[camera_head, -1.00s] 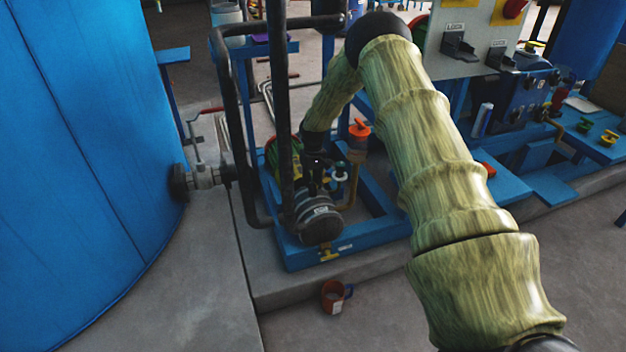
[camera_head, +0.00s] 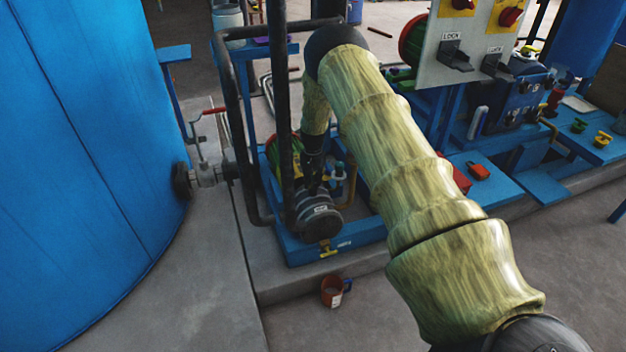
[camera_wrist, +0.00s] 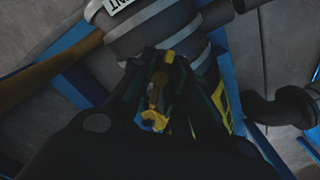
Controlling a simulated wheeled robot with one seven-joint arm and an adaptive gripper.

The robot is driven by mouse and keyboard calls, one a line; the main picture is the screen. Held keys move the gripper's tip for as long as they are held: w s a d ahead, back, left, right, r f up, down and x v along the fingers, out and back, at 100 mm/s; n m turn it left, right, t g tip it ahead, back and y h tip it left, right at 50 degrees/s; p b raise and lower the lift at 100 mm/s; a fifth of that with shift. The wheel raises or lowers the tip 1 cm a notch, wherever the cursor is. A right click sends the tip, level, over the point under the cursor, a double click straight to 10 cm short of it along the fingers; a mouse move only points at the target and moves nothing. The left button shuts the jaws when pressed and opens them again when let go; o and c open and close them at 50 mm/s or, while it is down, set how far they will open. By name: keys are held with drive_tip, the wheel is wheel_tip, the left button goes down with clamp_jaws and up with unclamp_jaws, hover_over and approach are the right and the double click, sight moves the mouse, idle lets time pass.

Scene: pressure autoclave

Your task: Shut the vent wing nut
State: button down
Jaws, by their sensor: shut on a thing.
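My gripper (camera_wrist: 165,62) is in the wrist view, its dark fingers closed together just in front of a grey banded cylinder (camera_wrist: 150,28). A small yellow piece, which looks like the vent wing nut (camera_wrist: 169,56), shows between the fingertips; most of it is hidden, so its turn angle cannot be read. A brass-coloured stem and a yellow-and-blue part (camera_wrist: 152,120) show between the fingers, nearer the camera.
A large blue tank (camera_head: 80,150) fills the left. A yellow valve handle (camera_head: 327,249) is below the cylinder. A mug (camera_head: 332,291) stands on the floor. A control panel (camera_head: 475,45) is at right.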

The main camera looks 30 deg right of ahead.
drive_tip(key=m, duration=0.4)
drive_tip(key=shift+d+r+m+p, duration=0.1)
drive_tip(key=shift+m+p, duration=0.2)
drive_tip(key=shift+p, duration=0.1)
drive_tip(key=m, duration=0.4)
drive_tip(key=shift+w, duration=0.1)
drive_tip(key=c, duration=1.4)
unclamp_jaws()
drive_tip(key=shift+o, duration=0.2)
wheel_tip(320, 180, up, 12)
